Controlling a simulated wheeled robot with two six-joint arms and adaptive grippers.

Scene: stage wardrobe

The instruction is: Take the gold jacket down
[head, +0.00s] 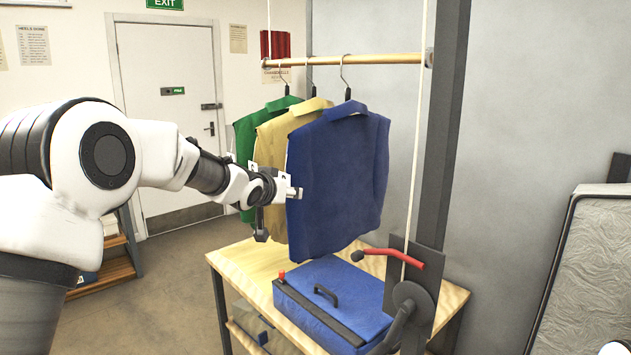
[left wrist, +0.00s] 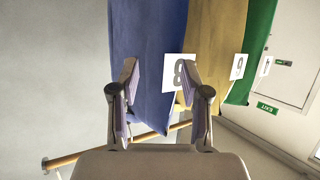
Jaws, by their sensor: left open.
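The gold jacket (head: 271,145) hangs on a wooden rail (head: 350,60), between the green jacket (head: 246,135) behind and the blue jacket (head: 337,180) in front, which covers much of it. My left gripper (head: 293,192) is at the left edge of the blue jacket, in front of the gold one. In the left wrist view, which is upside down, my left gripper (left wrist: 160,75) is open. The blue jacket (left wrist: 145,45) and a white number tag (left wrist: 179,75) show between its fingers. The gold jacket (left wrist: 215,40) is right of the right finger. Contact cannot be told.
A wooden table (head: 240,262) below holds a blue case (head: 335,295) with a black handle. A rope and a crank with a red handle (head: 395,256) stand right of the jackets. A grey-framed panel (head: 590,270) is at far right. A white door (head: 165,110) is behind.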

